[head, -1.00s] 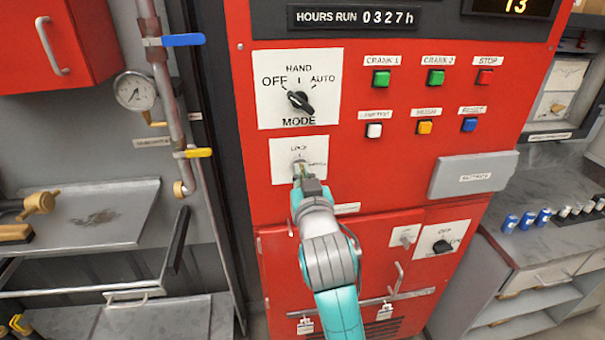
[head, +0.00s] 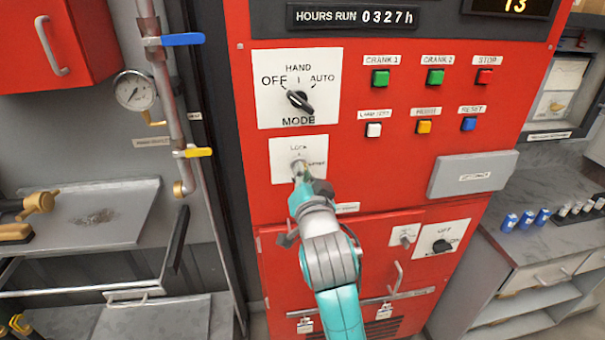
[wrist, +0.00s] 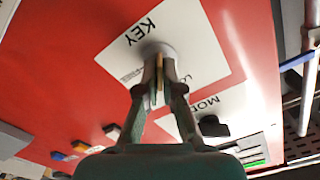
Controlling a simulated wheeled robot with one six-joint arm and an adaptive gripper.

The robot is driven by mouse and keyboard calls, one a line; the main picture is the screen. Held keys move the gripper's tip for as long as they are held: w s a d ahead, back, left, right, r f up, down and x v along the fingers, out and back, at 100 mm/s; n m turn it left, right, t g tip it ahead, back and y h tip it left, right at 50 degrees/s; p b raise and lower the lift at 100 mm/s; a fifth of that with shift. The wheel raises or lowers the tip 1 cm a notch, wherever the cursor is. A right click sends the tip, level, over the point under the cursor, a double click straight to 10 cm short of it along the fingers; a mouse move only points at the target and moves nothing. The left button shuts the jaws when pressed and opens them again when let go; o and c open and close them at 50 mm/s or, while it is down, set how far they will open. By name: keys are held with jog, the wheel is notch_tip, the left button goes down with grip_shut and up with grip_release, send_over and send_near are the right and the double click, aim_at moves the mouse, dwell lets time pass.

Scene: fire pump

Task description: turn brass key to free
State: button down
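The brass key (wrist: 159,78) stands in the round lock cylinder (wrist: 157,50) on a white plate (wrist: 190,42) in the wrist view, where the plate appears upside down. My gripper (wrist: 160,88) has its two fingers closed in on either side of the key, which shows as a thin brass strip between them. In the head view my gripper (head: 301,172) reaches the lock plate (head: 283,150) below the mode switch.
The mode switch (head: 299,100) is just above the lock plate. Several push buttons (head: 425,127) and a grey box (head: 473,174) are to the right on the red panel. A pipe with a yellow valve lever (head: 196,152) runs along the left.

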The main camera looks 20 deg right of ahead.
jog(key=m, duration=0.5)
jog(key=shift+m, duration=0.3)
jog(key=m, duration=0.5)
jog(key=shift+f+m, duration=0.15)
jog(key=shift+m, duration=0.15)
jog(key=c, duration=1.3)
grip_release()
jog(key=shift+c, duration=0.2)
jog(key=shift+s, duration=0.1)
jog(key=s+a, duration=0.1)
jog(key=s, duration=0.6)
jog(key=shift+s, duration=0.15)
jog(key=shift+f, duration=0.1)
